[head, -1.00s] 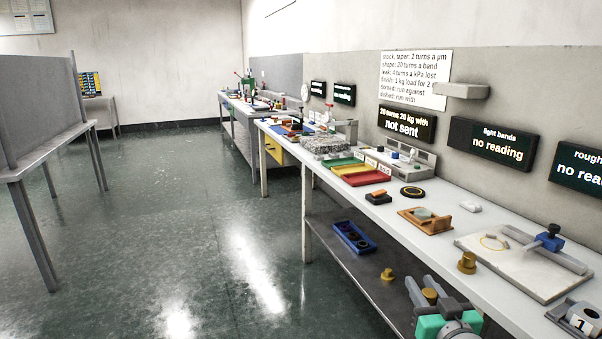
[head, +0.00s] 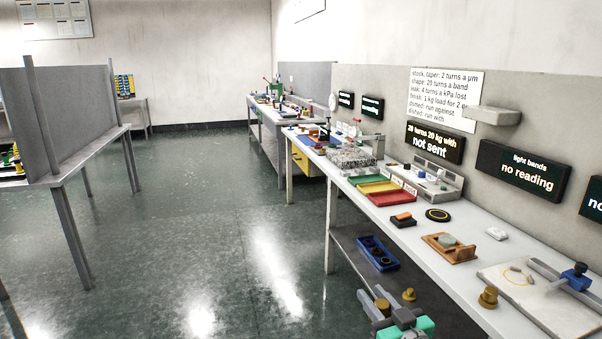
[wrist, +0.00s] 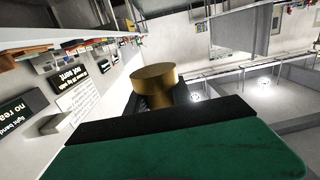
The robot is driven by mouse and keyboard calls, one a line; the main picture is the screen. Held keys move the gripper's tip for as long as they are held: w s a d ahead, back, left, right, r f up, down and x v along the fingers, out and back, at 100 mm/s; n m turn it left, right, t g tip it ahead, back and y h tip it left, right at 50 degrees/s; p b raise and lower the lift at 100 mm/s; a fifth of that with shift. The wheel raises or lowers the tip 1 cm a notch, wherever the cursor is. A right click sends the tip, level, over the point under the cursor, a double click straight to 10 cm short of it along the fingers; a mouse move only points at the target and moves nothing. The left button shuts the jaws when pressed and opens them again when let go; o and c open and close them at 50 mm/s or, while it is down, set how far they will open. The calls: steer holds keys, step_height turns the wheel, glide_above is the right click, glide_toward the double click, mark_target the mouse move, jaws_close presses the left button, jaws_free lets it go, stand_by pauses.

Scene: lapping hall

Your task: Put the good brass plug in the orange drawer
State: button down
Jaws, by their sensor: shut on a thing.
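My gripper (head: 388,304) is low at the front of the bench, shut on a brass plug (head: 383,308). In the wrist view the held brass plug (wrist: 154,80) shows a wide round head over a narrower body. A second brass plug (head: 488,298) stands on the bench top to the right. A third (head: 409,294) is on the lower shelf, just beyond my gripper. I cannot tell from sight which is good. A yellow-orange drawer front (head: 304,164) shows under the far part of the bench; it looks shut.
The long bench (head: 404,222) runs along the right wall with green, yellow and red trays (head: 392,199). A blue tray (head: 378,254) lies on the lower shelf. A grey partitioned table (head: 75,163) stands at left. The floor between (head: 200,225) is clear.

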steer(key=r+p, duration=0.2)
steer(key=p, duration=0.3)
steer(key=w+r+p, duration=0.1)
steer(key=r+p, duration=0.2)
steer(key=p, duration=0.2)
steer(key=shift+a, duration=0.1)
steer(key=shift+f, duration=0.3)
